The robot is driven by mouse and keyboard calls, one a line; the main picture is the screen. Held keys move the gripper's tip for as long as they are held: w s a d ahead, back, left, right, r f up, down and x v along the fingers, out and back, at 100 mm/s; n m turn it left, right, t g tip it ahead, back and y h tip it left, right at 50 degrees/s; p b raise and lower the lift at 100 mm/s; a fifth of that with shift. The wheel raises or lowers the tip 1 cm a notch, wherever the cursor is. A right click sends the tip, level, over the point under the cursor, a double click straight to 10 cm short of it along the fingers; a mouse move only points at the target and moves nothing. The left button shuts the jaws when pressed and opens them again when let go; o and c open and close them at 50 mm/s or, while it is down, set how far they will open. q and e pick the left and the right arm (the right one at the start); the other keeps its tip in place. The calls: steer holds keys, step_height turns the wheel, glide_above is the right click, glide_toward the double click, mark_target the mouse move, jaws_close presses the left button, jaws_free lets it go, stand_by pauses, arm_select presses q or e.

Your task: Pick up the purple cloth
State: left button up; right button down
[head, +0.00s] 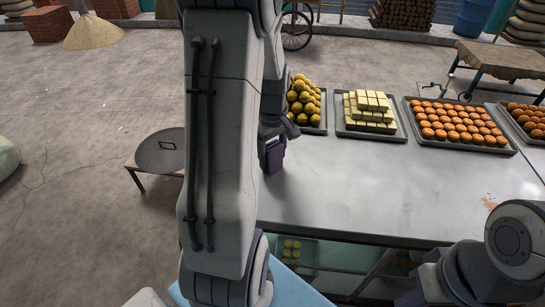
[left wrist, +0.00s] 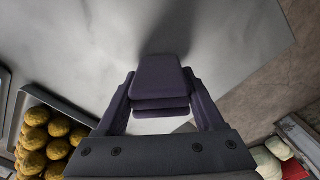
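The purple cloth (left wrist: 160,80) is a dark, folded, layered bundle in the left wrist view. It sits between the two fingers of my left gripper (left wrist: 160,95), which press close against its left and right sides, so the gripper looks shut on it. In the head view the cloth (head: 272,155) shows as a small dark purple block at the left end of the metal table (head: 370,195). My left arm hides most of the gripper there. Whether the cloth touches the tabletop is hard to tell. My right gripper is not visible; only part of my right arm shows at lower right.
Trays of yellow round sweets (head: 304,100), pale stacked blocks (head: 370,110) and orange sweets (head: 460,122) line the table's far side. The table's middle is bare. A low stand with a dark round pan (head: 160,155) is left of the table.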

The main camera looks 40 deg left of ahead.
mark_target(273, 144)
arm_select(q)
steer(key=shift+r, duration=0.45)
step_height(273, 144, up, 3)
steer(key=shift+w+f+b, duration=0.1)
steer(key=shift+f+b, duration=0.1)
steer(key=shift+b, duration=0.6)
steer(key=d+r+b, duration=0.3)
steer(key=d+r, duration=0.4)
steer(key=d, duration=0.4)
steer(key=shift+d+r, duration=0.25)
steer(key=shift+d, duration=0.1)
